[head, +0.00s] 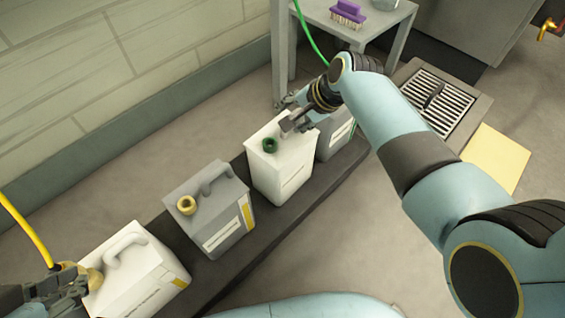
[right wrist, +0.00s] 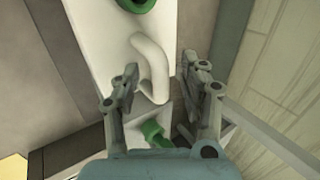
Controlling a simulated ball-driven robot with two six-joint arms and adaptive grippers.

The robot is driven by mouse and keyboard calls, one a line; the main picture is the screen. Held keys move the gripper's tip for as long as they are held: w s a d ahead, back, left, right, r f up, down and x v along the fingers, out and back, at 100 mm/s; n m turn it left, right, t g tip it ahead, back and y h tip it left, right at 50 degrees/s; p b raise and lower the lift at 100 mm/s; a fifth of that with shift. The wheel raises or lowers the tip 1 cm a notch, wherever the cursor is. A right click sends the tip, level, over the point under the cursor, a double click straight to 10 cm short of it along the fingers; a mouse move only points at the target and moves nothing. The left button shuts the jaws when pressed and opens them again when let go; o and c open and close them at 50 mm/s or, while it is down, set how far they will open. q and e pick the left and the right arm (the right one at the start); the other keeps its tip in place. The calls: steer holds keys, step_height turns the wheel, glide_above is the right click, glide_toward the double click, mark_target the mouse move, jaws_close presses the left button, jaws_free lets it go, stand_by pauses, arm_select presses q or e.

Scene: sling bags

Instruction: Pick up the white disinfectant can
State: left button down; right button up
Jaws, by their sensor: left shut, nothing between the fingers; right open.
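Two white cans stand in the row; I cannot read which is disinfectant. One white can (head: 281,165) has a green cap and a looped handle. The other white can (head: 140,285), at lower left, has a yellow cap. My right gripper (head: 293,118) is open at the green-capped can's top. In the right wrist view, its open fingers (right wrist: 158,72) lie on either side of that can's white handle (right wrist: 152,62); contact is unclear. My left gripper (head: 68,292) is shut and empty beside the yellow-capped white can, partly cut off by the frame edge.
A grey can (head: 215,215) with a yellow cap stands between the white cans. Another grey can (head: 333,140) stands close behind the green-capped one, partly hidden by my right arm. All stand on a dark low strip (head: 262,238). A grey table (head: 350,28) is at the back.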

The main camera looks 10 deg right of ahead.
steer(key=shift+w+a+f, duration=0.1)
steer(key=shift+w+f, duration=0.05)
steer(key=shift+f, duration=0.2)
jaws_close()
